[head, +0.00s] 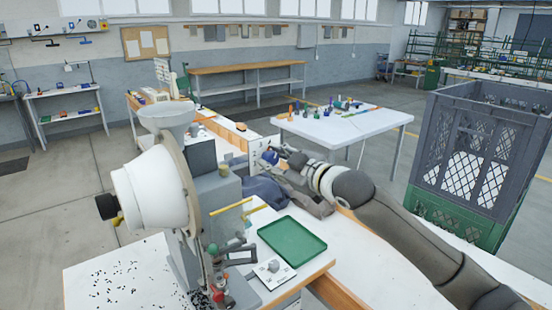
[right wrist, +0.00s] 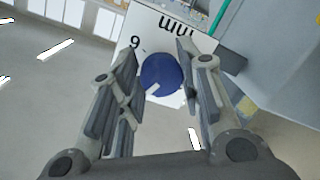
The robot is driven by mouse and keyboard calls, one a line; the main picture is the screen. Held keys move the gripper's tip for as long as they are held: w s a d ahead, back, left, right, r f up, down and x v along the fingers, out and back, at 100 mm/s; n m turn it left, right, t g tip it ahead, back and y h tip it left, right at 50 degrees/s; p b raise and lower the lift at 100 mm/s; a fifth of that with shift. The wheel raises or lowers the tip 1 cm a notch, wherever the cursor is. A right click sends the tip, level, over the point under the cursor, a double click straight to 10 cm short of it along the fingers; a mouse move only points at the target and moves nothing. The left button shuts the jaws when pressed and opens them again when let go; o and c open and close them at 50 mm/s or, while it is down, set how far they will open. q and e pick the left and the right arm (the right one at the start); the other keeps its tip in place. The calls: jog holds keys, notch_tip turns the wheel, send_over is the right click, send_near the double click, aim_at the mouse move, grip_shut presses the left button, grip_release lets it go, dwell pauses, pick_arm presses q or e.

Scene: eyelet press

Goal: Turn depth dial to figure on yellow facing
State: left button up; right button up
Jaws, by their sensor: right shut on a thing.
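The depth dial (right wrist: 161,74) is a round blue knob with a white mark toward its lower left in the right wrist view. It sits on a white plate (right wrist: 150,27) showing a figure 9 and the letters mm, upside down. My right gripper (right wrist: 159,80) has its fingers on both sides of the dial, shut on it. In the head view, my right gripper (head: 277,160) is at the white plate (head: 257,152) beside the press (head: 160,190), and the dial is mostly hidden. I cannot make out a figure on a yellow facing. My left gripper is not in view.
A green tray (head: 292,242) and a white card with a grey knob (head: 273,270) lie on the white bench. Small dark bits (head: 118,283) are scattered at its left. A dark crate (head: 480,150) stands at the right. A table with small items (head: 345,124) is behind.

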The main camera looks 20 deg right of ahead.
dwell(0.4)
jog(key=o, duration=1)
jog(key=shift+o, duration=0.2)
jog(key=v, duration=1.2)
